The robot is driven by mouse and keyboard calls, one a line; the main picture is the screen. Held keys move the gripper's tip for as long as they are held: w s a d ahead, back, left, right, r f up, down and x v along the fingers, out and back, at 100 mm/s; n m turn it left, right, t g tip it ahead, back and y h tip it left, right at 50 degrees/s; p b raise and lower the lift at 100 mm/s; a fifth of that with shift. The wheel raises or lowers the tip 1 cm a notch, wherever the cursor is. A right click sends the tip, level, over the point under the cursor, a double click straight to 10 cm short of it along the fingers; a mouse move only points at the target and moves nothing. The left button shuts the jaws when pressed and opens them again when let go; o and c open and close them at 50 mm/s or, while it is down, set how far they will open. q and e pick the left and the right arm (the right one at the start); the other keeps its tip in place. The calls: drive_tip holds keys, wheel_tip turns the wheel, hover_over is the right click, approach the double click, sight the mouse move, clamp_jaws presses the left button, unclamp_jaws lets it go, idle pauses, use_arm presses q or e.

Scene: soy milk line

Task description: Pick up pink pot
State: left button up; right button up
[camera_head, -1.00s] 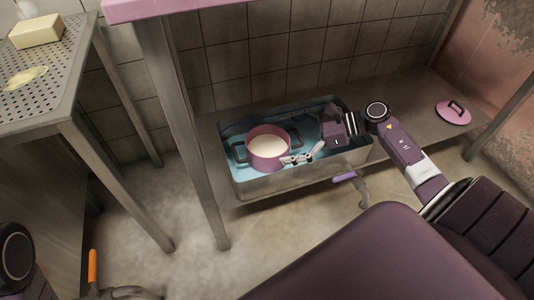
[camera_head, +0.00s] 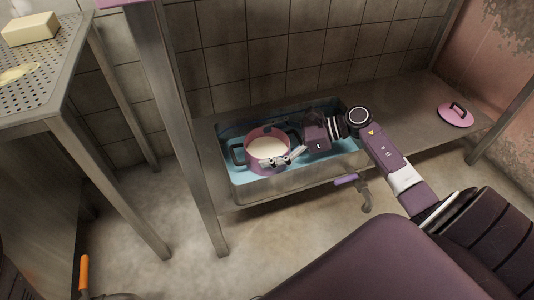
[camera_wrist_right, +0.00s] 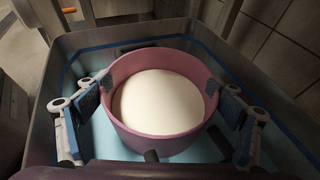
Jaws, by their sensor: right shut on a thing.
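The pink pot (camera_head: 256,162) sits inside a metal basin with a blue lining (camera_head: 268,188), with white content in it and dark handles at its sides. My right gripper (camera_head: 283,158) reaches in from the right over the pot. In the right wrist view the pot (camera_wrist_right: 150,144) lies between the two fingers of the gripper (camera_wrist_right: 158,88), whose blue pads press against its left and right walls. The pot looks level, and I cannot tell whether it still touches the basin floor. My left gripper does not show.
The basin stands on a low metal shelf (camera_head: 415,120) under a table with grey legs (camera_head: 190,130). A pink lid (camera_head: 455,113) lies at the shelf's right. A purple-handled tap (camera_head: 347,180) hangs at the front. A perforated table (camera_head: 50,65) stands at left.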

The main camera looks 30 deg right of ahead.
drive_tip(key=c, duration=0.5)
drive_tip(key=shift+r, duration=0.1)
drive_tip(key=shift+c, duration=0.9)
